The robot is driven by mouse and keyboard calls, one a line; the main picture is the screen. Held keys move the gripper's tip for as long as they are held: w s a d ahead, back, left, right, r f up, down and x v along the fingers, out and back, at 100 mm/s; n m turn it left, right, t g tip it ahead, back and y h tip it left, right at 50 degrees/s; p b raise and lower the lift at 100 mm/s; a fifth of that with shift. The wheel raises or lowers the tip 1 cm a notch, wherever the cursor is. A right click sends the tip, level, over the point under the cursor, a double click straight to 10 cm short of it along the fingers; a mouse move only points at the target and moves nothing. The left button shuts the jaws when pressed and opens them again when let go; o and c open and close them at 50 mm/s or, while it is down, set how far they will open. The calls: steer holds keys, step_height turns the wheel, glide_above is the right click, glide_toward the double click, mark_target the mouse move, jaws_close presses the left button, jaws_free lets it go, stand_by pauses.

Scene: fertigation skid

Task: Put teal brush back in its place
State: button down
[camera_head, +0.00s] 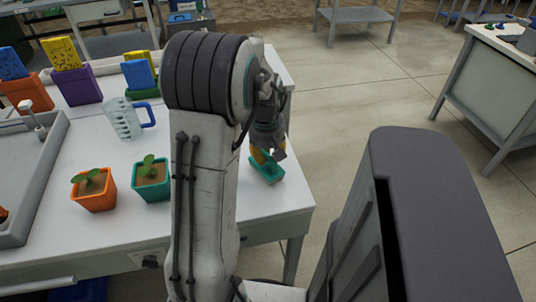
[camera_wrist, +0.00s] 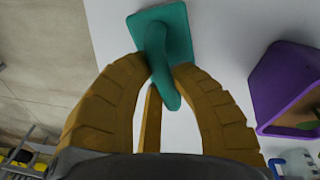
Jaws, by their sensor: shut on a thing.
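The teal brush (camera_head: 267,168) is at the right edge of the white table in the head view, under my gripper (camera_head: 266,150). In the wrist view, the flat teal head of the brush (camera_wrist: 178,30) lies beyond the fingertips, with its curved handle coming back between them. My gripper (camera_wrist: 163,75) has its yellow-brown ribbed fingers shut on the handle. I cannot tell whether the brush touches the tabletop. Part of the table behind my arm is hidden.
A clear cup with a blue handle (camera_head: 123,120), an orange seedling pot (camera_head: 94,190) and a teal seedling pot (camera_head: 151,180) stand left of my arm. Orange (camera_head: 30,98) and purple (camera_head: 80,88) bins are behind. A grey sink (camera_head: 40,175) is at left.

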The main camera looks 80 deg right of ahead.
mark_target(266, 168)
steer(key=shift+f, duration=0.2)
steer(key=c, duration=1.2)
jaws_free()
steer(key=shift+o, duration=0.2)
step_height(266, 168, up, 12)
steer(key=a+p, duration=0.1)
steer(key=a, duration=0.1)
steer(key=shift+w+r, duration=0.15)
